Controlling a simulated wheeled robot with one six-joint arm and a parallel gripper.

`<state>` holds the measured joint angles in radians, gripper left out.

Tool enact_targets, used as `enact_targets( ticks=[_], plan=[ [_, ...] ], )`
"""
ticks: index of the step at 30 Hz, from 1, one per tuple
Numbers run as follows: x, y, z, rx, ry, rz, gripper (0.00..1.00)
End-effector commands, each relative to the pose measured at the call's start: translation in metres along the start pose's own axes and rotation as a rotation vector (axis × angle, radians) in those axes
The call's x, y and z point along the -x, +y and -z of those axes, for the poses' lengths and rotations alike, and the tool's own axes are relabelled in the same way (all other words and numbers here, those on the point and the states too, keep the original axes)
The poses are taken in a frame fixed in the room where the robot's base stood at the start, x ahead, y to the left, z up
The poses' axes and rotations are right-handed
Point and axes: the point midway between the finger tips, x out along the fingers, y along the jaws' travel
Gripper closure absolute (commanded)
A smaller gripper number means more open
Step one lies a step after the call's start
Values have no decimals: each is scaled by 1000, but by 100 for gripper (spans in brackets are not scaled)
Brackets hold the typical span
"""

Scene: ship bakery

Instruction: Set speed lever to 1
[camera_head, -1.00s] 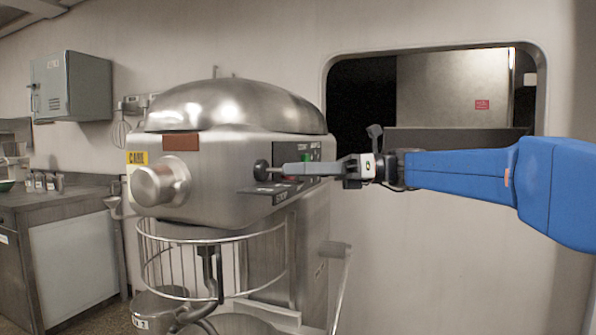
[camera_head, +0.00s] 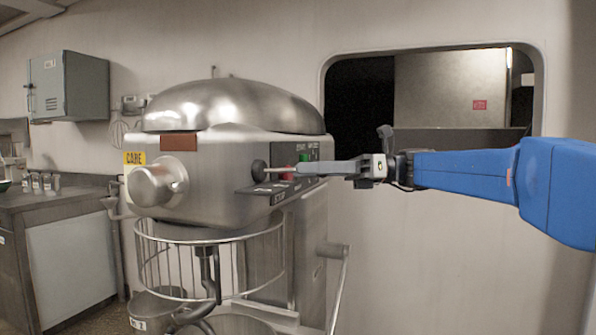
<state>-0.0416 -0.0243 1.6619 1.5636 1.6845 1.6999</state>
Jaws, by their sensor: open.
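The speed lever (camera_head: 259,171) is on the right-facing side of the steel stand mixer (camera_head: 218,190). It has a black round knob and a thin pale rod that runs right toward my gripper. My gripper (camera_head: 300,169) comes in from the right, level with the lever, with its fingertips a little right of the knob. It is open. I cannot tell whether the fingers touch the lever. The speed marks on the plate (camera_head: 262,188) below the lever are too small to read.
A green button (camera_head: 304,156) and a red button (camera_head: 288,174) sit on the mixer's panel close to my fingertips. A wire bowl guard (camera_head: 160,262) is below the mixer head. A dark wall opening (camera_head: 360,110) is behind my arm. A counter (camera_head: 60,200) stands at the left.

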Motion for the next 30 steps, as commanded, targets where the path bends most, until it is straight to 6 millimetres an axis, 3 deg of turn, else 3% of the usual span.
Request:
enact_targets(
  ticks=[19, 24, 30],
  plan=[
    [114, -1, 0, 0, -1, 5, 55],
    [134, -2, 0, 0, -1, 3, 55],
    [144, -1, 0, 0, 0, 2, 55]
  ],
)
